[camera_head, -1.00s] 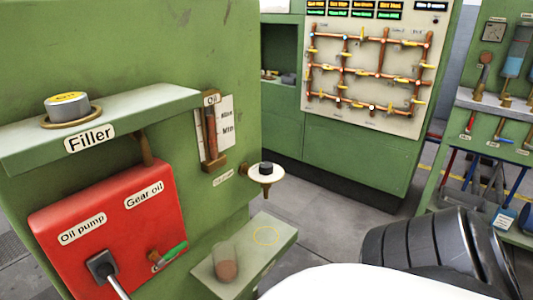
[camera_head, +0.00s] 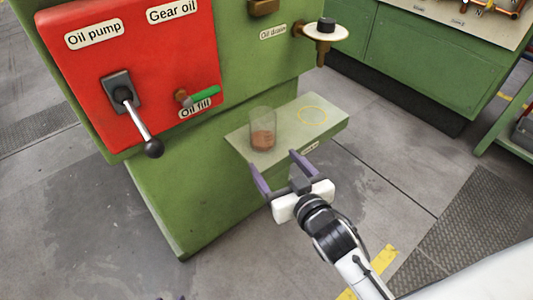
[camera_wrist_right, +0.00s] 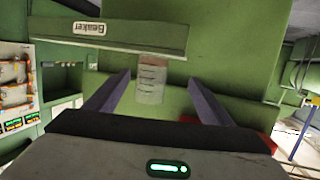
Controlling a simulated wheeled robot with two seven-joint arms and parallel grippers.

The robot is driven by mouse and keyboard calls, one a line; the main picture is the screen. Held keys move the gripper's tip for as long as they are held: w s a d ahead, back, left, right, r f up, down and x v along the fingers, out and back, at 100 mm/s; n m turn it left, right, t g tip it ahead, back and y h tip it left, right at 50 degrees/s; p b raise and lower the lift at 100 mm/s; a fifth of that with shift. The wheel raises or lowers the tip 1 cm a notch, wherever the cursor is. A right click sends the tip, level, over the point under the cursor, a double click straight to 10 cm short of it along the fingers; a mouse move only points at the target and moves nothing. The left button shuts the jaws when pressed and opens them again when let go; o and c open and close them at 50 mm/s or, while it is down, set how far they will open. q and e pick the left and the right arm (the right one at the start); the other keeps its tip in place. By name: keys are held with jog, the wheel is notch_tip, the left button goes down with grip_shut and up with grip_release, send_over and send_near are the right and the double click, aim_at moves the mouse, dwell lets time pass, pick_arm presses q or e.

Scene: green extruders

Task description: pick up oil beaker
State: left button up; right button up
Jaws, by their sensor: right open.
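The oil beaker (camera_head: 263,128) is a clear glass with brown oil in its lower part. It stands upright on the left part of a pale green shelf (camera_head: 290,127) on the machine's side. My right gripper (camera_head: 276,170) is open and empty in front of the shelf, its purple fingers pointing toward the beaker but apart from it. In the right wrist view the beaker (camera_wrist_right: 151,80) shows beyond and between the two fingers (camera_wrist_right: 155,88), the picture being upside down.
A yellow ring (camera_head: 312,114) marks the shelf right of the beaker. Above it, an oil drain with a white funnel (camera_head: 325,32) juts out. A red panel (camera_head: 140,65) with a black-knobbed lever (camera_head: 140,130) and a green-handled valve (camera_head: 203,94) is at left. Floor in front is clear.

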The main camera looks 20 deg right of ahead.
aim_at(258, 113)
jog(key=w+r+t+b, duration=0.1)
jog(key=w+r+b, duration=0.1)
jog(key=w+r, duration=0.1)
jog(key=w+r+t+b, duration=0.1)
jog(key=w, duration=0.1)
jog(key=shift+w+d+r+m+t+b, duration=0.2)
jog(key=shift+d+m+t+b, duration=0.05)
jog(key=shift+m+t+b, duration=0.05)
jog(key=w, duration=0.3)
jog(key=shift+w, duration=0.3)
jog(key=shift+w+f+b, duration=0.15)
jog(key=shift+w+b, duration=0.45)
jog(key=shift+w, duration=0.9)
jog(key=shift+w+f+b, duration=0.15)
jog(key=shift+w+b, duration=0.4)
jog(key=shift+w, duration=0.95)
pick_arm(q)
jog(key=shift+m+g+h, duration=0.4)
jog(key=shift+g+h, duration=0.1)
jog(key=f, duration=0.1)
jog(key=d+f, duration=0.1)
jog(key=f, duration=0.1)
jog(key=w+d+f, duration=0.1)
jog(key=f, duration=0.1)
jog(key=shift+d, duration=0.15)
pick_arm(e)
jog(key=shift+r, duration=0.1)
jog(key=c, duration=1.2)
